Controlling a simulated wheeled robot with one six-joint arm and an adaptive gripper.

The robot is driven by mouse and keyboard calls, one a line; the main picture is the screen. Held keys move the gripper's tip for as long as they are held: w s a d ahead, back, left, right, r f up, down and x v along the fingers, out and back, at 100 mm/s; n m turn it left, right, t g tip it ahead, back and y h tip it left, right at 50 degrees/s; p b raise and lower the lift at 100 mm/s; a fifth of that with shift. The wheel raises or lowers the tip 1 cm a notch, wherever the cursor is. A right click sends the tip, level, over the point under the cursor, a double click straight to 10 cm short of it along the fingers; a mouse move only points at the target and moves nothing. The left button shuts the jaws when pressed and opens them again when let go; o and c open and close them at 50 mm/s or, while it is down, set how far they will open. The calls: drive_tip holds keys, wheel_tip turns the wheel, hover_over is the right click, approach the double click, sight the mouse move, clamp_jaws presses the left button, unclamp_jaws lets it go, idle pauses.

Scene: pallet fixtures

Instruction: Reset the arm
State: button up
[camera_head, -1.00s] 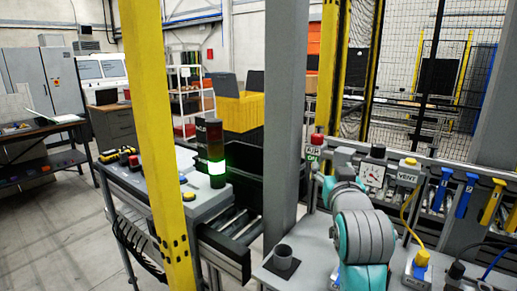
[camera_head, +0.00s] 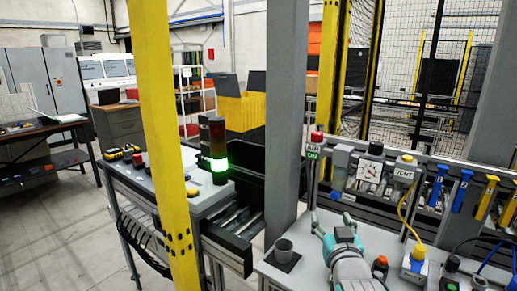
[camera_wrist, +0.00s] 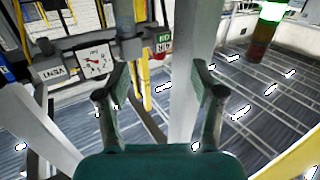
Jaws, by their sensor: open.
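My gripper (camera_head: 332,219) shows in the head view at the end of my grey and teal arm, low in the picture right of the grey post. Its two teal fingers point away, toward the panel with the gauge. In the wrist view my gripper (camera_wrist: 158,76) has its fingers spread wide, with nothing between them. The wrist picture is tilted and partly upside down. The arm's lower links are cut off by the bottom edge of the head view.
A grey post (camera_head: 286,120) and a yellow post (camera_head: 163,130) stand left of the arm. Behind the gripper are the gauge (camera_head: 369,172), the VENT box (camera_head: 403,174) and a red-topped AIR valve (camera_head: 316,140). A lit green signal tower (camera_head: 218,150) is farther left.

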drive_tip(key=s+f+g+y, duration=0.1)
drive_tip(key=s+f, duration=2.2)
drive_tip(key=f, duration=0.2)
drive_tip(key=s+d+g, duration=0.1)
drive_tip(key=s, duration=2.7)
drive_tip(key=shift+s+f+g, duration=0.25)
drive_tip(key=shift+s+g, duration=0.15)
